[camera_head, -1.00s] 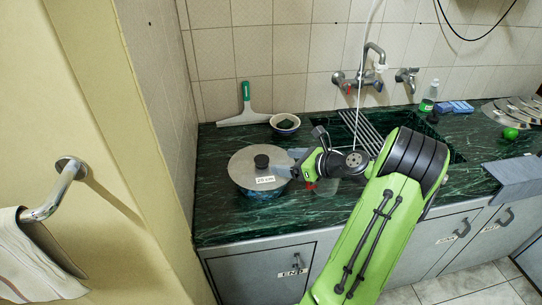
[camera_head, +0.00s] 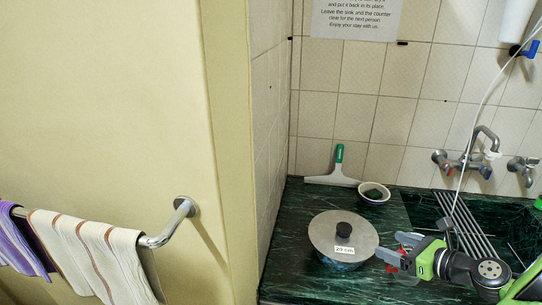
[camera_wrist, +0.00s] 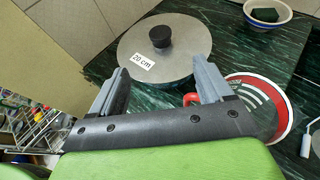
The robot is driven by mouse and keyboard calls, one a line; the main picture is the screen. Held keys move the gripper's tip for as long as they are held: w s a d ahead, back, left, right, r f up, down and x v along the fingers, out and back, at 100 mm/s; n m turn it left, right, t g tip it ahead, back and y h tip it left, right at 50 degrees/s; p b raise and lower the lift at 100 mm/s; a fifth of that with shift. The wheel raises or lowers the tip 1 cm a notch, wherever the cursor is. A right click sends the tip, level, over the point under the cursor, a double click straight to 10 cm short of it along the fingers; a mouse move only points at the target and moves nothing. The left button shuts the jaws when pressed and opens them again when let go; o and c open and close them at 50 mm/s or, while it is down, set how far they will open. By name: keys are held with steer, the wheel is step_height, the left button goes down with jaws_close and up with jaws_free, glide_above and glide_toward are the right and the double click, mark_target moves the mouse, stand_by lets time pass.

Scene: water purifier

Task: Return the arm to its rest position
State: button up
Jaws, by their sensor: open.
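My gripper (camera_head: 386,247) is at the lower right of the head view, low over the dark green counter and just right of a lidded metal pot (camera_head: 343,238). Its two grey fingers are apart, with nothing seen held between them. In the wrist view my gripper (camera_wrist: 160,82) has its open fingers pointing toward the pot (camera_wrist: 165,50), whose black knob and "20 cm" label show. Most of my green arm lies outside the head view's right edge.
A bowl (camera_head: 374,194) and a green-handled squeegee (camera_head: 337,172) are behind the pot. The sink tap (camera_head: 480,150) is at the right. A towel rail (camera_head: 165,232) with striped towels is at the left. In the wrist view a red-rimmed round object (camera_wrist: 281,86) lies close right of the fingers.

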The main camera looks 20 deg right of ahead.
steer(key=w+a+r+n+g+p, duration=0.1)
steer(key=w+a+r+n+g, duration=0.1)
steer(key=a+n, duration=0.4)
steer(key=w+a+r+n+g+p, duration=0.1)
steer(key=w+a+r+n+g, duration=0.15)
steer(key=a+n, duration=0.4)
steer(key=w+a+r+n+g, duration=0.1)
steer(key=a+r+n+g, duration=0.2)
steer(key=a, duration=0.5)
steer(key=s+a+r+n+h+p, duration=0.1)
steer(key=s+a+r+n, duration=0.1)
steer(key=s+a+n, duration=0.4)
steer(key=s+a+r+n+h+p, duration=0.1)
steer(key=s+a+r+n, duration=0.2)
steer(key=s+a+n, duration=0.3)
steer(key=s+n, duration=0.3)
steer(key=n, duration=0.3)
steer(key=shift+s+a+r+h+p, duration=0.15)
steer(key=shift+s+a+h+p, duration=0.15)
steer(key=shift+s+a+p, duration=0.1)
